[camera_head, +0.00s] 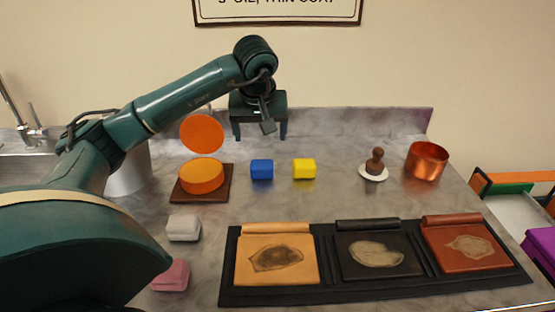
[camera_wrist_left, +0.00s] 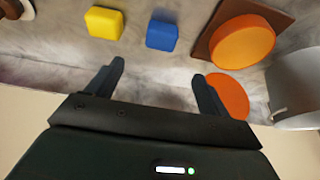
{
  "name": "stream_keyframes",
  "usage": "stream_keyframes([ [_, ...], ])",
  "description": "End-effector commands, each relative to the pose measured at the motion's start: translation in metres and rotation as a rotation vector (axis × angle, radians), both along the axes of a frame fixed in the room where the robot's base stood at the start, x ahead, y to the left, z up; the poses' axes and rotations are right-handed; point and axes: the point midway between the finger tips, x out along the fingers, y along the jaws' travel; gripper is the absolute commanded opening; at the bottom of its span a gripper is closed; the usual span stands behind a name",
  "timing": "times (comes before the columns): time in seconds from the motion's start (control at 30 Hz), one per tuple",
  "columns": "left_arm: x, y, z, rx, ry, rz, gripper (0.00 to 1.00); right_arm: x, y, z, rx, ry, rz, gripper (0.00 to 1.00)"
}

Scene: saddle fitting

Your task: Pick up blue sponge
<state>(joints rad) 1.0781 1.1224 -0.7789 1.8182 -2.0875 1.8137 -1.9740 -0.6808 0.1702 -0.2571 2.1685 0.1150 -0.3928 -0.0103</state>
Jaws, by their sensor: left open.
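The blue sponge (camera_head: 262,169) is a small block on the grey counter, between the orange tin on its brown board and a yellow block. In the left wrist view the blue sponge (camera_wrist_left: 162,35) lies ahead of the fingers, near the top, between them. My left gripper (camera_head: 259,136) hangs above and behind the sponge, near the back wall, pointing down. Its two fingers (camera_wrist_left: 158,82) are apart with nothing between them. My right gripper is in neither view.
A yellow sponge (camera_head: 304,169) is right of the blue one. An orange tin (camera_head: 202,176) with an upright orange lid (camera_head: 202,134) is left. White (camera_head: 184,228) and pink (camera_head: 171,275) blocks lie nearer. A black tray (camera_head: 375,292) with leather panels fills the front. A copper pot (camera_head: 426,161) stands right.

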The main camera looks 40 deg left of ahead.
Motion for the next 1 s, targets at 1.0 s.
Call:
stream_keyframes([
  [1.0, 0.033, 0.027, -0.121, -0.002, 0.002, 0.000, 0.80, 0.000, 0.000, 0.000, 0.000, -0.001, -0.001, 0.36],
])
